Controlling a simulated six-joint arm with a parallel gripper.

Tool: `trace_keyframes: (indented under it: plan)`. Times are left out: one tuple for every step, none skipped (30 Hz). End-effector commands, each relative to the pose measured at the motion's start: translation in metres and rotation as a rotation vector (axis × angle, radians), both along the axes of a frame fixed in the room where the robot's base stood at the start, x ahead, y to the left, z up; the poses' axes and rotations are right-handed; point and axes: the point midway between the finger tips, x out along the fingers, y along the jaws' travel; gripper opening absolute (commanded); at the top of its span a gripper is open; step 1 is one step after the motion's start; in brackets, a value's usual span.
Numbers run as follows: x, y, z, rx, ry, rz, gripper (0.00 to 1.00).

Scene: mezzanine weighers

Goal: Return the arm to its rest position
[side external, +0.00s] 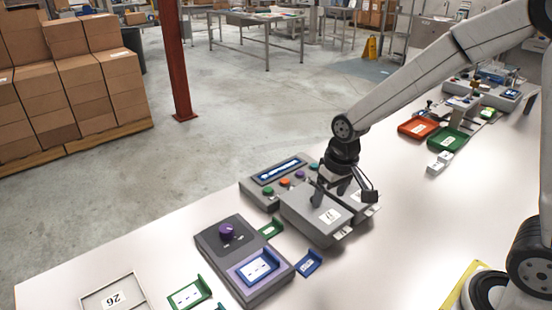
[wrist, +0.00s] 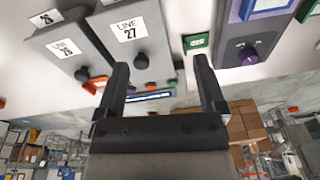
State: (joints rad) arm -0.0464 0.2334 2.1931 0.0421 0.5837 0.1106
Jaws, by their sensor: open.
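My arm (side external: 430,85) reaches from the right over the white table. My gripper (side external: 343,192) hangs low, pointing down, just over the grey boxes (side external: 318,218) near the table's far edge. In the wrist view my gripper (wrist: 161,66) shows two dark fingers spread wide with nothing between them. A grey box labelled "LINE 27" (wrist: 127,28) with a black knob lies beyond the left finger. Whether the fingers touch a box cannot be told.
A grey panel with a purple knob (side external: 226,231) stands left of the gripper. A panel with coloured buttons (side external: 283,180) stands behind it. Red (side external: 418,127) and green (side external: 447,138) trays lie to the right. The table's front middle (side external: 400,240) is clear.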

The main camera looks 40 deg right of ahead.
Motion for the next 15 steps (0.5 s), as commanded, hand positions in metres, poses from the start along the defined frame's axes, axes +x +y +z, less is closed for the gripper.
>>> trace_keyframes:
  plan:
    - [-0.013,-0.004,0.0,-0.005,-0.013,0.009,0.89]
    - [-0.02,-0.006,-0.001,-0.009,-0.021,0.017,0.89]
    - [-0.028,-0.009,-0.002,-0.015,-0.033,0.026,0.89]
    - [-0.035,-0.01,-0.003,-0.018,-0.04,0.033,0.89]
    - [-0.042,-0.012,-0.004,-0.021,-0.048,0.039,0.89]
    - [-0.05,-0.014,-0.005,-0.025,-0.059,0.049,0.89]
    - [-0.056,-0.015,-0.006,-0.029,-0.064,0.055,0.89]
    - [-0.061,-0.016,-0.007,-0.031,-0.072,0.06,0.89]
    - [-0.068,-0.017,-0.008,-0.035,-0.078,0.069,0.89]
    - [-0.072,-0.018,-0.009,-0.037,-0.084,0.074,0.89]
    - [-0.076,-0.019,-0.01,-0.04,-0.088,0.078,0.89]
    - [-0.08,-0.02,-0.01,-0.042,-0.093,0.083,0.89]
    - [-0.083,-0.02,-0.011,-0.044,-0.097,0.085,0.89]
    - [-0.085,-0.021,-0.011,-0.045,-0.099,0.088,0.89]
    - [-0.087,-0.021,-0.012,-0.046,-0.101,0.09,0.89]
